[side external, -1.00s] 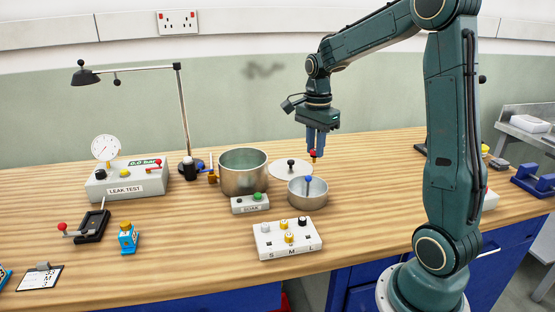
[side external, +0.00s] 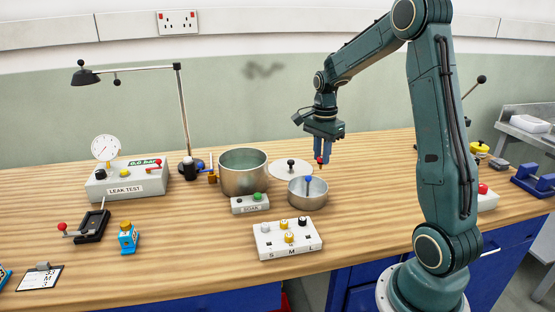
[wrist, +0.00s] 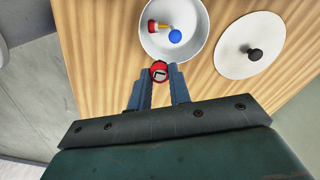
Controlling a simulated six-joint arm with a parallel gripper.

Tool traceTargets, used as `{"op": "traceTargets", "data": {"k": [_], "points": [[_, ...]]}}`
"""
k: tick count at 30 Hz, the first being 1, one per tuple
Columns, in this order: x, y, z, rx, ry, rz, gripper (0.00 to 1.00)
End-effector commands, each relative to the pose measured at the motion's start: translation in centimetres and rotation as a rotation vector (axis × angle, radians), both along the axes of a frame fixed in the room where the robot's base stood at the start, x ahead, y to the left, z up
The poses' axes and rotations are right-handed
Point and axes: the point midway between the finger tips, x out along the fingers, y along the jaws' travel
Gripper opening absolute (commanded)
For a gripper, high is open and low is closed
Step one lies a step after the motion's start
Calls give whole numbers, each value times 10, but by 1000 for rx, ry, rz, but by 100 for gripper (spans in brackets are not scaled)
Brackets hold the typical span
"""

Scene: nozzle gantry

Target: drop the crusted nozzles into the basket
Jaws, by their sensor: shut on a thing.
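My gripper (side external: 321,158) is shut on a red nozzle (wrist: 159,71) and holds it above the bench, behind and to the right of the round metal basket. The basket (side external: 320,203) is a shallow dish with a blue-knobbed post; it also shows in the wrist view (wrist: 202,48). The held nozzle appears just outside the basket rim there. Crust on either nozzle is too small to tell.
A taller metal pot (side external: 231,180) stands left of the basket, behind a small control box (side external: 250,205). A round lid with a black knob (side external: 283,173) lies behind the basket. A white S-M-L rack (side external: 287,243) with several nozzles stands in front. A leak tester (side external: 127,184) stands left.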

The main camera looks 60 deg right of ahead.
Motion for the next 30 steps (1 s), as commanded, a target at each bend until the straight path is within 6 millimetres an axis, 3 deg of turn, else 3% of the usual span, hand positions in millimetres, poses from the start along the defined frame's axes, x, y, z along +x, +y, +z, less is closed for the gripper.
{"op": "traceTargets", "data": {"k": [18,30], "points": [[0,1,-41,3,1,0,0],[0,1,-50,2,0,-1,0]]}}
